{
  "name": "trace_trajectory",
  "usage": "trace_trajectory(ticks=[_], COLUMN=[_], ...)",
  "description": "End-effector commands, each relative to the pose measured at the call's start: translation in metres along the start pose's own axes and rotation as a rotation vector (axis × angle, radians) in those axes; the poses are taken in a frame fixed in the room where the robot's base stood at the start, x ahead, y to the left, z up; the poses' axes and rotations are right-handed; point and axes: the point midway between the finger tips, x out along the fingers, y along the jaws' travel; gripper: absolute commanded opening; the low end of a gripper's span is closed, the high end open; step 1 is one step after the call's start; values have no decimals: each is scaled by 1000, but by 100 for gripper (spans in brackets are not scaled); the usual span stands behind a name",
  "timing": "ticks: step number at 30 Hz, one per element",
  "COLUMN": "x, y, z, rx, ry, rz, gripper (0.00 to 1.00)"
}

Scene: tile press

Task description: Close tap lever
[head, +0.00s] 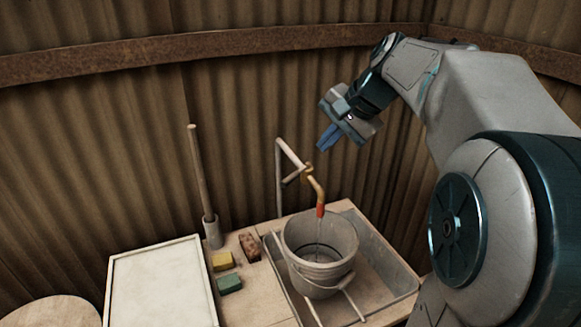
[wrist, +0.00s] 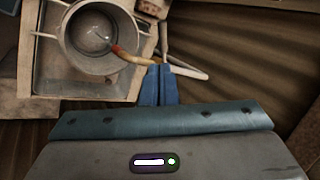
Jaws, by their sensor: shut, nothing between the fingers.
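The tap (head: 308,172) is a pale pipe with a brass body and a curved spout ending in a red tip, hanging over a bucket (head: 300,247). A thin line, which looks like running water, drops from the tip into the bucket. A short pale bar (head: 293,179) juts from the brass body to the lower left and seems to be the lever. My gripper (head: 322,147) is shut and empty, above and slightly right of the tap. In the wrist view, the blue fingers (wrist: 158,69) overlap the tap near its spout (wrist: 130,56); contact cannot be told.
The bucket stands in a grey basin (head: 376,262). Left of it lie a yellow sponge (head: 223,261), a green block (head: 229,284) and a brown brush (head: 249,247). A white board (head: 160,288) and a holder with an upright stick (head: 199,175) are further left. Corrugated wall stands close behind.

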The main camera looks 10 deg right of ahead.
Motion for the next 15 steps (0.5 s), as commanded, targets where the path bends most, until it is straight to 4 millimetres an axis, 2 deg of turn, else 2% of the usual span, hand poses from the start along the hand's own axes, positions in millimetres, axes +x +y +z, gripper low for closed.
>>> trace_trajectory(ticks=[4, 7, 15], x=[5, 17, 74], y=[-4, -5, -4], z=[-6, -6, -5], rx=[22, 22, 23], ry=[-3, -4, -5], rz=[-10, -9, -7], gripper=[0, 0, 0])
